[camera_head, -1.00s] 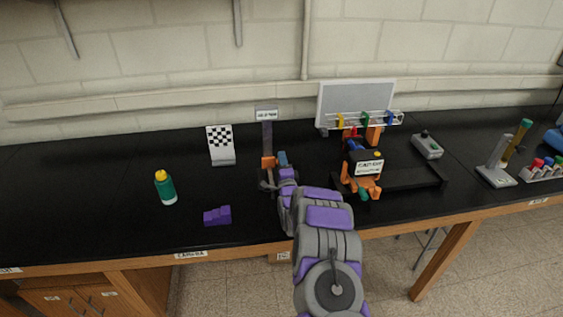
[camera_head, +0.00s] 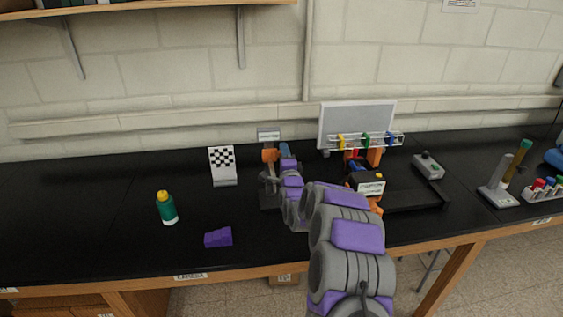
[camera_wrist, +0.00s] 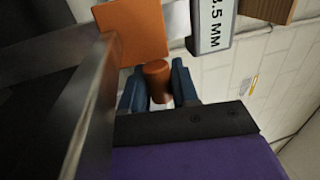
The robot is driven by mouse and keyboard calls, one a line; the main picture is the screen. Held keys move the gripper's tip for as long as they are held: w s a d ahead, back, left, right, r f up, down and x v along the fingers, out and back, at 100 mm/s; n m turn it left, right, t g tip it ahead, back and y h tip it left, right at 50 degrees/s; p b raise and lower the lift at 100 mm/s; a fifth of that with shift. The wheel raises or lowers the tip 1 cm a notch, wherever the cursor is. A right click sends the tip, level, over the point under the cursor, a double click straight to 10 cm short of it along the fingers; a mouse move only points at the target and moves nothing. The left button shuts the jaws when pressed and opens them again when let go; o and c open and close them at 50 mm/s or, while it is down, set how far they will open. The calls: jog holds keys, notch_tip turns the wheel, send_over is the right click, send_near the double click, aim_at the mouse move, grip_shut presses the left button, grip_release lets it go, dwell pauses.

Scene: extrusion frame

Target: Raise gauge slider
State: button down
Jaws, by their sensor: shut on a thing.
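The gauge is an upright grey post (camera_head: 268,180) with a label plate (camera_head: 268,135) on top. Its orange slider (camera_head: 269,155) sits high on the post, a little below the label. In the wrist view the slider is an orange block (camera_wrist: 136,30) with a round orange knob (camera_wrist: 157,80) sticking out toward me. My gripper (camera_head: 285,152) is at the slider's right side, and its blue fingers (camera_wrist: 158,90) are shut on the knob.
A checkered board (camera_head: 222,165), a green bottle (camera_head: 167,208) and a purple stepped block (camera_head: 218,237) stand to the left. An orange and black device (camera_head: 368,185), a rack of coloured clips (camera_head: 365,141) and a grey control box (camera_head: 428,166) are to the right.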

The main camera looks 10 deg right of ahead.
jog(key=shift+d, duration=0.35)
jog(key=c, duration=1.2)
grip_release()
jog(key=shift+o, duration=1.2)
jog(key=shift+d, duration=0.3)
jog(key=shift+s+a+f, duration=0.1)
jog(key=shift+s+a, duration=0.1)
jog(key=shift+a, duration=0.2)
jog(key=shift+s+a, duration=0.15)
jog(key=shift+s, duration=0.15)
jog(key=s+d+f+p, duration=0.1)
jog(key=s+f+p, duration=0.1)
jog(key=s, duration=1.4)
jog(key=shift+f, duration=0.7)
